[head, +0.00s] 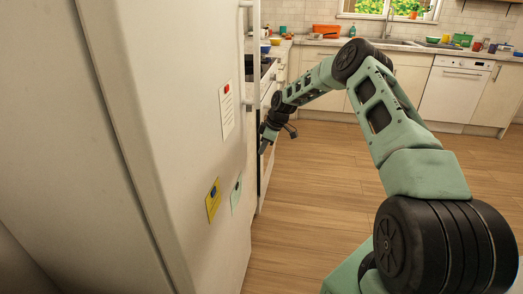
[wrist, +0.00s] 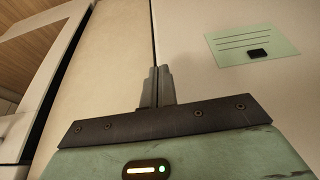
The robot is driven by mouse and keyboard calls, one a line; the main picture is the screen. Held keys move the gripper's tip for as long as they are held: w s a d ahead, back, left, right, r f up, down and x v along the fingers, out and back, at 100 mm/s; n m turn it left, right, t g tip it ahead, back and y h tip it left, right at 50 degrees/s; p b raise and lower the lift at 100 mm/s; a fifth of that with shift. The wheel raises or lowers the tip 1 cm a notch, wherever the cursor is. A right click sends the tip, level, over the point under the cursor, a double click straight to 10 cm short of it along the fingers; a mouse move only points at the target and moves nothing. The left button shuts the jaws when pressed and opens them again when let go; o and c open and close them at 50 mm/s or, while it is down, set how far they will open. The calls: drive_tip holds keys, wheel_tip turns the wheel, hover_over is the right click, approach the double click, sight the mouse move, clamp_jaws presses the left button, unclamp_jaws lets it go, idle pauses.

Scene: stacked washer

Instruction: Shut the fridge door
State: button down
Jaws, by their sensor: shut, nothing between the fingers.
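The white fridge (head: 60,150) fills the left of the head view. Its door (head: 185,130) carries paper notes and a vertical handle (head: 244,55) along the far edge. My gripper (head: 262,150) is at that far edge, low on the door. In the wrist view, my gripper (wrist: 157,86) is shut and empty, its fingers together in front of a thin dark vertical line between two cream surfaces. The door (wrist: 215,85) with a green note (wrist: 258,46) is to the right of the line. I cannot tell whether the fingers touch the door or how far it stands open.
A white oven (head: 267,95) stands just beyond the fridge. A counter with a sink (head: 390,42) and a white dishwasher (head: 455,92) line the back wall. The wooden floor (head: 315,170) to the right of the fridge is clear.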

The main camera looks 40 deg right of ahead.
drive_tip(key=v, duration=0.8)
drive_tip(key=shift+s+r, duration=0.3)
drive_tip(key=shift+d, duration=0.15)
